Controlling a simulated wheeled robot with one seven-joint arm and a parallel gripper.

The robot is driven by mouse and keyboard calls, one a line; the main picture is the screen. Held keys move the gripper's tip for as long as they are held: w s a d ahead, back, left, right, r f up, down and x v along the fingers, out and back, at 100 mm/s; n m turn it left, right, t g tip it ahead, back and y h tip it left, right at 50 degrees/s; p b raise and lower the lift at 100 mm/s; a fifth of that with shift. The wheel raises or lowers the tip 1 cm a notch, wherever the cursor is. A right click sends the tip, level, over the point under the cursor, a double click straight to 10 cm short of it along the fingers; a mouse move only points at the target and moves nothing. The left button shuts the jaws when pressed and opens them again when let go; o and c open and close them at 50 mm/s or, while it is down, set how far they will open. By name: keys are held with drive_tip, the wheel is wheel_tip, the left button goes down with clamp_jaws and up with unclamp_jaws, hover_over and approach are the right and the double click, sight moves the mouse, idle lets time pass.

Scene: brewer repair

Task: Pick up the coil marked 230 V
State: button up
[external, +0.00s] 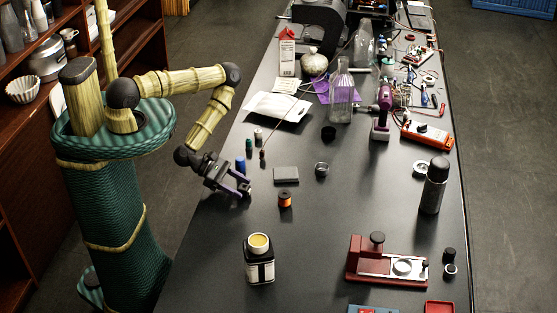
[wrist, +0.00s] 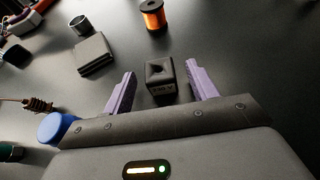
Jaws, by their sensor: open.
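A small dark block-shaped coil (wrist: 160,79) with a hole in its top shows in the wrist view. Its front face carries printed characters ending in V; the digits are too small to read surely. My gripper (wrist: 161,74) is open, with one purple finger on each side of the coil, and gaps show between it and both fingers. In the external view my gripper (external: 245,185) is low over the left edge of the bench, and I cannot make out the coil there.
A blue cylinder (wrist: 58,127) stands close to the left of my gripper. A grey block (wrist: 94,54), a metal ring (wrist: 79,25) and an orange spool (wrist: 153,15) lie beyond. The bench right of the coil is clear.

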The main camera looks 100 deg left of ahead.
drive_tip(key=shift+p+x, duration=0.45)
drive_tip(key=shift+x, duration=0.7)
drive_tip(key=c, duration=1.1)
